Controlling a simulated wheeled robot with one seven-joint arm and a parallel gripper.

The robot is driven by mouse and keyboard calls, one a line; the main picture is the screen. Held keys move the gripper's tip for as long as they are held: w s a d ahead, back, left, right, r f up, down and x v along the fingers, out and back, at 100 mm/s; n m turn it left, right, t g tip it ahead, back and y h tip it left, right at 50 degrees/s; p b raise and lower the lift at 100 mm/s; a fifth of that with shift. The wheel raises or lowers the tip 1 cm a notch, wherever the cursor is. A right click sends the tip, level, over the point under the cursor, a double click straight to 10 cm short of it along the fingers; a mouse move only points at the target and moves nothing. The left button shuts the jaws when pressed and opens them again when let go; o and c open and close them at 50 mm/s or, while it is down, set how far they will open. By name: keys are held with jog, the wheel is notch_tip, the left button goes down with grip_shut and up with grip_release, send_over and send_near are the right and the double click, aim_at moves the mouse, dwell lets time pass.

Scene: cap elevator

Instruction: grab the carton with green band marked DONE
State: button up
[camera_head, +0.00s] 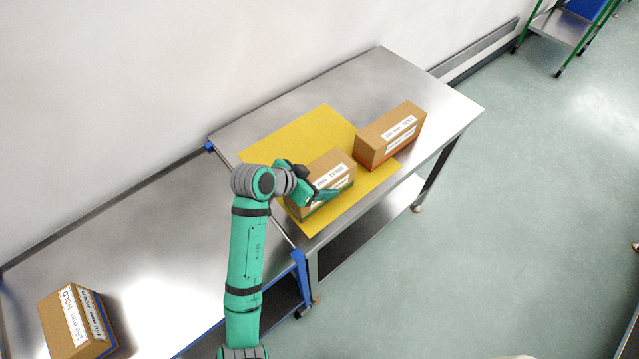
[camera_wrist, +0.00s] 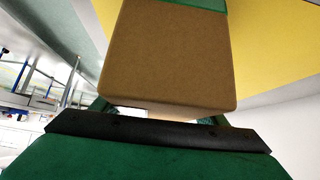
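The carton marked DONE (camera_head: 334,167) is brown, with a white label on top and a green band along its lower edge. It is on the yellow area of the steel table, on the left of two cartons there. My gripper (camera_head: 308,183) is at its left end, with one finger along the near side and the other towards the far side. In the wrist view the carton (camera_wrist: 170,60) fills the middle in front of my gripper (camera_wrist: 160,118), its green band at the top. The fingers are mostly hidden behind it, so I cannot see whether they press on it.
A carton marked TEST (camera_head: 390,136) with an orange band stands right of it, with a gap between. A carton marked HOLD (camera_head: 76,322) with a blue band is on the lower-left table. The yellow mat (camera_head: 315,121) is bare towards the wall.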

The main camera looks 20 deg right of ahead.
aim_at(317, 175)
jog(key=shift+c, duration=1.2)
jog(key=shift+r, duration=0.15)
jog(key=shift+r, duration=0.3)
notch_tip(317, 175, up, 3)
jog(key=shift+f, duration=0.2)
jog(key=s+a+r, duration=0.1)
jog(key=r, duration=0.1)
jog(key=s+a+r, duration=0.1)
jog(key=s+r, duration=0.1)
jog(key=s+a+r, duration=0.1)
jog(key=r, duration=0.1)
jog(key=shift+s+a, duration=0.1)
jog(key=shift+s, duration=0.25)
jog(key=s+a+r, duration=0.3)
jog(key=s+a, duration=0.1)
jog(key=s, duration=0.3)
jog(key=shift+a+r, duration=0.25)
jog(key=shift+a, duration=0.1)
